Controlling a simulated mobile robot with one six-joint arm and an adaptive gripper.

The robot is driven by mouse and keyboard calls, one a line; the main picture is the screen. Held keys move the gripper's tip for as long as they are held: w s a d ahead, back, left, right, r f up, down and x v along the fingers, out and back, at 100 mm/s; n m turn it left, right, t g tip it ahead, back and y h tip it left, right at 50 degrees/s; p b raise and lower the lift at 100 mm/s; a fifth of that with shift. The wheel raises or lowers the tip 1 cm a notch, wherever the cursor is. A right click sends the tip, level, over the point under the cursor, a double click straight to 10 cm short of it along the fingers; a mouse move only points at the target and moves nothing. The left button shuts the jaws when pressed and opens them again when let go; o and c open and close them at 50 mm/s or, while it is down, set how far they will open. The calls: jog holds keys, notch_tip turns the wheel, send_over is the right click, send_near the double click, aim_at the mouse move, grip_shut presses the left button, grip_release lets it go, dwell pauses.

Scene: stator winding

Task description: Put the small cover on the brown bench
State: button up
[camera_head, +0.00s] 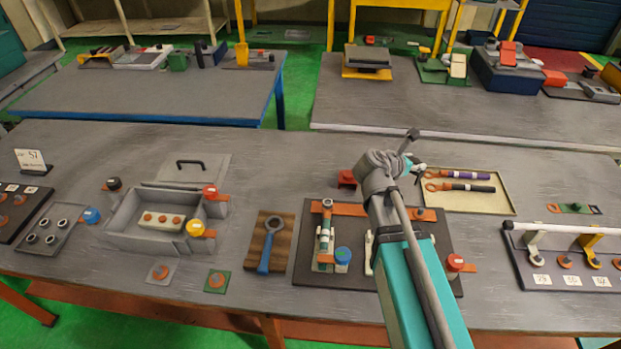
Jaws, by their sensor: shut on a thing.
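My arm rises from the bottom right of the head view, and my gripper (417,172) is at its far end, above the left edge of the tool tray. It is small and partly hidden by my wrist. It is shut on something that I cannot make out. I cannot pick out the small cover for certain. A grey lid with a black handle (208,171) lies behind the open grey box (126,222). The near bench (120,283) has a grey top and a brownish-orange front edge. I cannot tell whether it is the brown bench.
A beige tray (480,204) holds two tools right of my gripper. A dark fixture board (304,266) lies partly behind my arm. A wooden board (246,253) holds a blue ring-ended tool. A rack (535,262) stands at the right. Bare bench top shows behind the tray.

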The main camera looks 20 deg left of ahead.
jog(key=shift+w+a, duration=0.1)
jog(key=shift+a, duration=0.15)
jog(key=shift+a, duration=0.2)
jog(key=s+a+f+n+t+y+b, duration=0.1)
jog(key=s+a+n+y, duration=0.2)
jog(key=a, duration=0.6)
jog(key=s+a+f+n+t+y+b, duration=0.1)
jog(key=s+a+n+y, duration=0.2)
jog(key=a, duration=0.6)
jog(key=shift+s+a+n+t+y, duration=0.3)
jog(key=shift+s+n+t+y, duration=0.1)
jog(key=shift+s+y, duration=0.35)
jog(key=shift+w+a+f+b, duration=2.25)
jog(key=shift+a+b, duration=0.05)
jog(key=shift+a, duration=0.1)
jog(key=shift+w+a+f+b, duration=2.2)
jog(key=shift+a+b, duration=0.05)
jog(key=shift+a, duration=0.15)
